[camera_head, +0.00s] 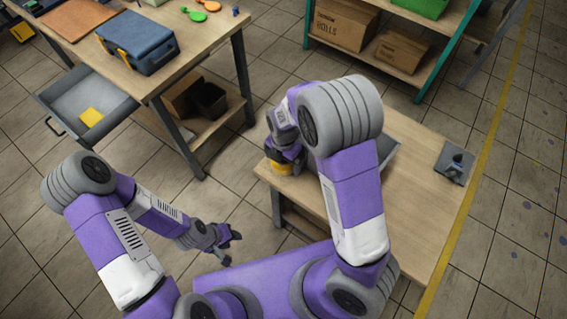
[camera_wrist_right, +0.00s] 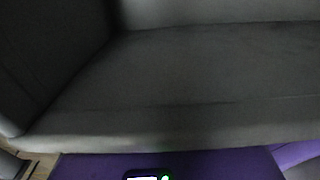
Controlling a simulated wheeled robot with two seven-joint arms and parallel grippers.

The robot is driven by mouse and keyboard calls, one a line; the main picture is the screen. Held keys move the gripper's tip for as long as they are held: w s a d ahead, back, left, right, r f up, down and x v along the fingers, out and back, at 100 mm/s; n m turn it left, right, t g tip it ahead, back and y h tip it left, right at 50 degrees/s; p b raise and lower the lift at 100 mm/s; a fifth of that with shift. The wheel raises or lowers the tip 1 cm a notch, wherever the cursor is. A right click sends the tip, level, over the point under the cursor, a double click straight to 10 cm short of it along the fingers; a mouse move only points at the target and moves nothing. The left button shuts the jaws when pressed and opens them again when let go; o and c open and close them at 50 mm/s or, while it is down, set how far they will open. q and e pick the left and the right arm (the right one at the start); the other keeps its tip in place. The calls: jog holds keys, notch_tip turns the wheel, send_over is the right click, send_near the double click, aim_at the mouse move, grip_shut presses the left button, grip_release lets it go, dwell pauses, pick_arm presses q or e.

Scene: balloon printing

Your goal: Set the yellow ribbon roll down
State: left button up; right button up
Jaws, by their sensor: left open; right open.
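The yellow ribbon roll (camera_head: 283,169) shows as a yellow patch at the left corner of the right-hand wooden table (camera_head: 425,190), partly hidden under my right gripper. My right gripper (camera_head: 287,158) is open, directly over and around the roll; whether its fingers touch it cannot be told. My left gripper (camera_head: 230,246) is open and empty, low over the floor, left of that table. The right wrist view shows a large dark grey surface and a strip of purple; the roll cannot be made out there.
A grey tray (camera_head: 388,160) lies on the right-hand table, mostly behind my right arm. A small grey stand (camera_head: 454,163) is near its right edge. The left workbench (camera_head: 190,30) holds a blue toolbox (camera_head: 138,43) above an open drawer (camera_head: 62,98). Shelves with cardboard boxes (camera_head: 343,27) stand behind.

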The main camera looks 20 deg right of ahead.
jog(key=c, duration=1)
